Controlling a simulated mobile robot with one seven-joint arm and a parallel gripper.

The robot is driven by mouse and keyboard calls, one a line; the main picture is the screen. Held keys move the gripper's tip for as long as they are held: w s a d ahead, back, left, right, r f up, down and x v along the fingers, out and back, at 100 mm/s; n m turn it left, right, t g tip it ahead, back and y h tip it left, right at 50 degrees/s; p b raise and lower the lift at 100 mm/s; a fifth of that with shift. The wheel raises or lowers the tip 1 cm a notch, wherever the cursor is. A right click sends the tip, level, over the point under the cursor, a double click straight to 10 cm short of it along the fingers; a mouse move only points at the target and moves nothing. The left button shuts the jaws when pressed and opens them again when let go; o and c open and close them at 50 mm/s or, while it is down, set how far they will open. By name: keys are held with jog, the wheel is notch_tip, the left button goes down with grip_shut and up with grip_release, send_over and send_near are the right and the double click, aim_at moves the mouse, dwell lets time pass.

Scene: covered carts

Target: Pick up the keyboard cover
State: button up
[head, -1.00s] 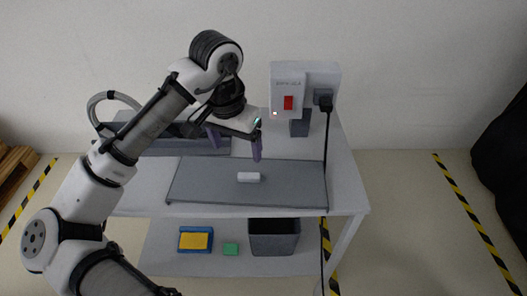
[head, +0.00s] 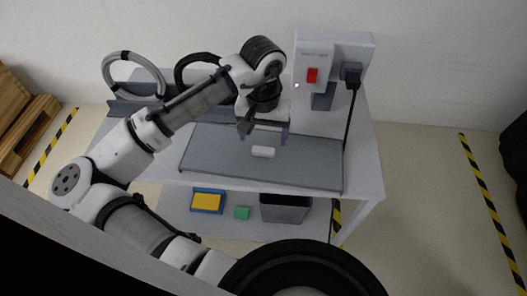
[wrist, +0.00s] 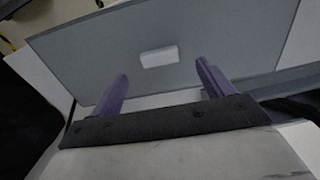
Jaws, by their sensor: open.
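The keyboard cover (head: 213,158) is a flat grey panel lying on the white cart's top. A small white block-like handle (head: 263,152) sits on it near the middle. In the wrist view the cover (wrist: 223,42) fills much of the upper picture, with its handle (wrist: 159,57) just beyond and between the fingertips. My gripper (head: 264,135) is open and empty, with purple fingers pointing down toward the handle. In the wrist view my gripper (wrist: 161,72) straddles the handle's line, apart from it. The exact height above the cover is hard to tell.
A white box with a red switch (head: 312,75) and a plugged black cable (head: 349,118) stands at the cart's back right. A dark rail runs behind the cover. The lower shelf holds a grey bin (head: 285,209), a yellow-and-blue box (head: 207,201) and a green block (head: 241,213).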

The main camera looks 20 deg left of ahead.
jog(key=shift+f+p, duration=0.75)
jog(key=shift+f, duration=1.85)
jog(key=c, duration=1.1)
